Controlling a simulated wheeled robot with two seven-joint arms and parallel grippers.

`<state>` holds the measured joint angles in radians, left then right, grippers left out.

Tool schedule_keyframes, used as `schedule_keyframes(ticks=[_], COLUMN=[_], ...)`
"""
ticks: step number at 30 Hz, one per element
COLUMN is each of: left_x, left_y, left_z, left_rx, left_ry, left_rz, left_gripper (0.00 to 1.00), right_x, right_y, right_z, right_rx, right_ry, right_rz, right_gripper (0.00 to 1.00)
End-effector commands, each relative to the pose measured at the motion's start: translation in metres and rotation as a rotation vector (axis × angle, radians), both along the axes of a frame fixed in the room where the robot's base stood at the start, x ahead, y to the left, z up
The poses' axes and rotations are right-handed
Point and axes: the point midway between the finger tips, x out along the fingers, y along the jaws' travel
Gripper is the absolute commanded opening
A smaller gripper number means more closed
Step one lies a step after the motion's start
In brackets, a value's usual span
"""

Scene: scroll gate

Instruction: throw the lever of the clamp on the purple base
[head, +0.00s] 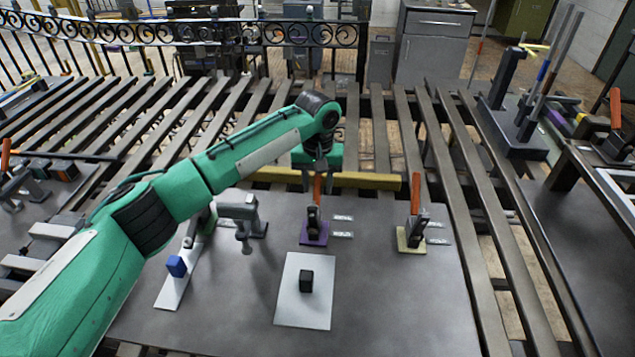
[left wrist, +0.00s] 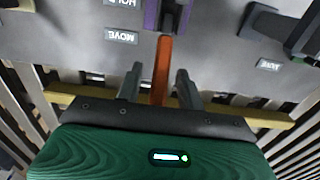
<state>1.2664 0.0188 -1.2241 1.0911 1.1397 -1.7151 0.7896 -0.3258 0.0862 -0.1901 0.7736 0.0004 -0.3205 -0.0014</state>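The clamp on the purple base (head: 314,236) stands near the back of the grey plate, with its orange lever (head: 317,190) upright. My left gripper (head: 319,182) is over this clamp, at the upper part of the lever. In the left wrist view the orange lever (left wrist: 162,62) runs between the two fingers of my left gripper (left wrist: 160,76), which are apart with a gap on each side of it. The purple base (left wrist: 151,14) shows at the top edge of that view. My right gripper is not in view.
A second clamp with an orange lever stands on a yellow base (head: 402,246) to the right. A grey clamp (head: 240,208) stands to the left. A yellow bar (head: 370,181) runs behind.

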Motion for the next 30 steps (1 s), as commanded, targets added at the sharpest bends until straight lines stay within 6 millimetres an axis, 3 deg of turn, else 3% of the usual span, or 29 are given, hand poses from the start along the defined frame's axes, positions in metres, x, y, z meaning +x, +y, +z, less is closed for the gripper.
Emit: schedule_keyframes(ticks=[9, 15, 27, 30], left_x=[0.0, 0.0, -0.002, -0.005], left_y=[0.0, 0.0, 0.001, 0.002], left_z=[-0.004, -0.003, 0.0, 0.003], left_rx=[0.0, 0.0, -0.005, -0.013], left_ry=[0.0, 0.001, -0.026, -0.066], left_rz=[0.0, 0.001, 0.0, -0.001], left_gripper=[0.38, 0.01, 0.0, 0.0], right_x=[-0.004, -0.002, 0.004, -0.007], right_y=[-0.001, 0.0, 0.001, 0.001], right_z=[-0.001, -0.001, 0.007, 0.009], right_rx=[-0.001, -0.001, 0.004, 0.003], right_ry=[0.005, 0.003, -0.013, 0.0], right_rz=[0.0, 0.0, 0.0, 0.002], right_gripper=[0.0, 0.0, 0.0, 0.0])
